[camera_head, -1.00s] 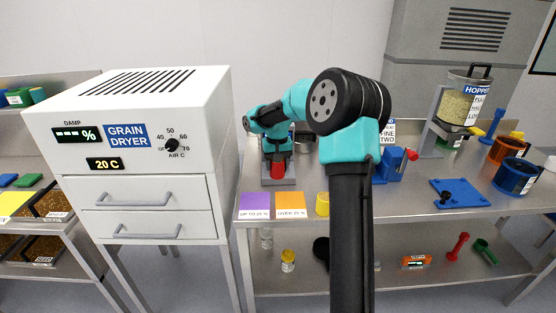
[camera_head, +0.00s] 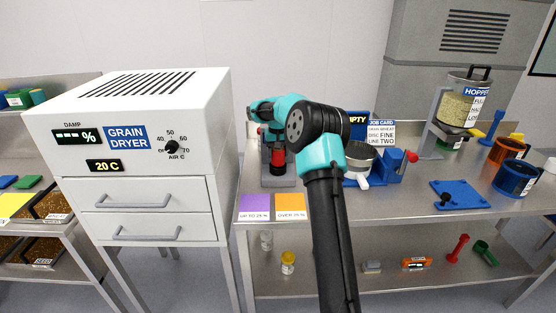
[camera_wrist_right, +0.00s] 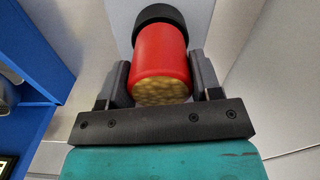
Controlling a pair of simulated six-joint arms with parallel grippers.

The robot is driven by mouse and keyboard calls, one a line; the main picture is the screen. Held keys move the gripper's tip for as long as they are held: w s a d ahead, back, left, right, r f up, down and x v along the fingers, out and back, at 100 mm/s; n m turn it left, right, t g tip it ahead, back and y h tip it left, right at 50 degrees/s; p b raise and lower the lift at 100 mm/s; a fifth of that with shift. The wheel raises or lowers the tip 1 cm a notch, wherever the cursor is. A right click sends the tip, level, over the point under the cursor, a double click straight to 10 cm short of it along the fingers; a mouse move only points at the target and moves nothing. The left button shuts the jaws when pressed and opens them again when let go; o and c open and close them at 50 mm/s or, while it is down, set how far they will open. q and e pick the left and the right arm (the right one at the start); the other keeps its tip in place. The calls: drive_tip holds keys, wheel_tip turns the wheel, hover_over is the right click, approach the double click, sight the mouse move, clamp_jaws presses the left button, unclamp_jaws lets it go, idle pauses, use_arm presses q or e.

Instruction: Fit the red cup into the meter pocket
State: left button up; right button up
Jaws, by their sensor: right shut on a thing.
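The red cup (camera_head: 277,156) is in my right gripper (camera_head: 277,143), upright at the left end of the bench top in the head view. The right wrist view shows the red cup (camera_wrist_right: 162,62) between the two dark fingers of my right gripper (camera_wrist_right: 163,82), which is shut on it. Pale grain fills its near end and a black band (camera_wrist_right: 160,14) rings its far end. A grey stand (camera_head: 279,182) shows around and below the cup; I cannot tell whether they touch. I cannot pick out the meter pocket for certain. My left gripper is out of view.
The white grain dryer (camera_head: 140,130) stands close on the left. Purple (camera_head: 254,205) and orange (camera_head: 290,204) cards lie at the bench's front edge.

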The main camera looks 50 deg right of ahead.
sight(278, 159)
drive_tip(key=shift+w+d, duration=0.1)
drive_tip(key=shift+w+d+f, duration=0.1)
drive_tip(key=shift+f, duration=1.65)
drive_tip(key=shift+f, duration=0.15)
drive_tip(key=o, duration=1)
wheel_tip(278, 159, up, 12)
drive_tip(key=shift+r, duration=0.15)
